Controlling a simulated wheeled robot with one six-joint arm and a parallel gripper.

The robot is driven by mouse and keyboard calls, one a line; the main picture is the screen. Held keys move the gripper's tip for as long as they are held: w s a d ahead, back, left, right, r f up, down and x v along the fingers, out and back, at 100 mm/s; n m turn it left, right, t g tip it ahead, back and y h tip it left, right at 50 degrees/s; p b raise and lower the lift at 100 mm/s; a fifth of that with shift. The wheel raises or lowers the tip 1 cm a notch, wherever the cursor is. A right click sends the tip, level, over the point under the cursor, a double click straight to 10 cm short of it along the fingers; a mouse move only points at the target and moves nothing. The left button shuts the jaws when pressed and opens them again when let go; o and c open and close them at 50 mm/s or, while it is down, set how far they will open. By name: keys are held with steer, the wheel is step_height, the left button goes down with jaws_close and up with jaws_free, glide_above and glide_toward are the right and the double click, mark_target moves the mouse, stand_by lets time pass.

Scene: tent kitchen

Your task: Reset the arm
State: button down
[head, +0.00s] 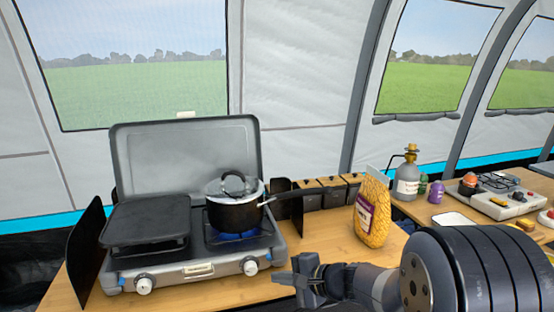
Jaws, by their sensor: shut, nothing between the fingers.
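My gripper (299,278) is at the lower middle of the head view, at the end of my arm, which comes in from the lower right. It is shut with nothing held. It is over the table's front part, just right of the camping stove (202,268). A dark pot with a lid (236,211) sits on the stove's right burner, over a blue flame, with its handle pointing right. The gripper appears apart from the stove and pot.
A black griddle plate (146,222) covers the stove's left side. A bag of yellow food (374,215) stands behind my arm. Wooden-lidded boxes (331,190) stand behind it. A second table at right holds a gas bottle (407,180) and a small stove (500,200).

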steer(key=shift+w+a+r+p, duration=0.25)
steer(key=shift+w+p, duration=0.3)
steer(key=shift+p, duration=0.4)
steer(key=p, duration=0.2)
steer(key=shift+s+d+p, duration=0.15)
steer(key=shift+s+p, duration=0.1)
steer(key=shift+p, duration=0.05)
